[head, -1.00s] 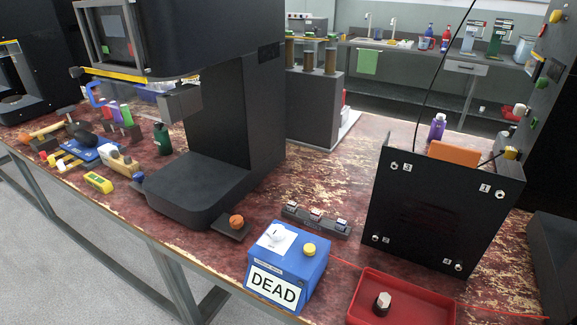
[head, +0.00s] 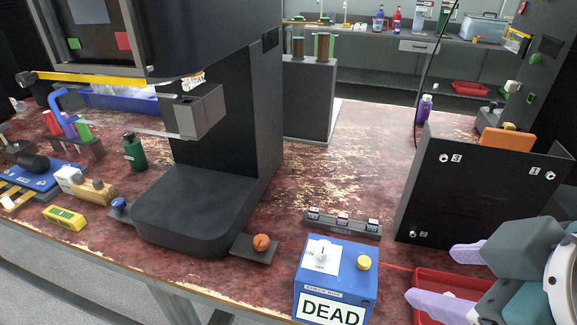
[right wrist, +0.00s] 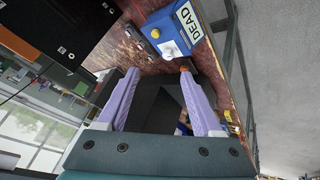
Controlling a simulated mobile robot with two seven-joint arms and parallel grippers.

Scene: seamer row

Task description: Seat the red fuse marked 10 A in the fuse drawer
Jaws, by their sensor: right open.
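A dark rack (head: 343,226) with three small fuses stands on the bench behind the blue box. Their labels are too small to read, and I cannot tell which is the red 10 A one. I cannot identify the fuse drawer for certain; a grey block (head: 201,111) juts from the black machine. My right gripper (head: 430,274) is open, with pale purple fingers and nothing between them. It is over the red tray, right of the blue box. In the right wrist view its fingers (right wrist: 160,72) are spread, with the rack beyond them. My left gripper is not in view.
The blue box (head: 335,280) reads DEAD and has a yellow knob. The red tray (head: 432,279) is partly hidden by my right gripper. A tilted black panel (head: 475,200) stands at right. The black machine's foot (head: 205,208) fills the middle left. Bench behind the rack is clear.

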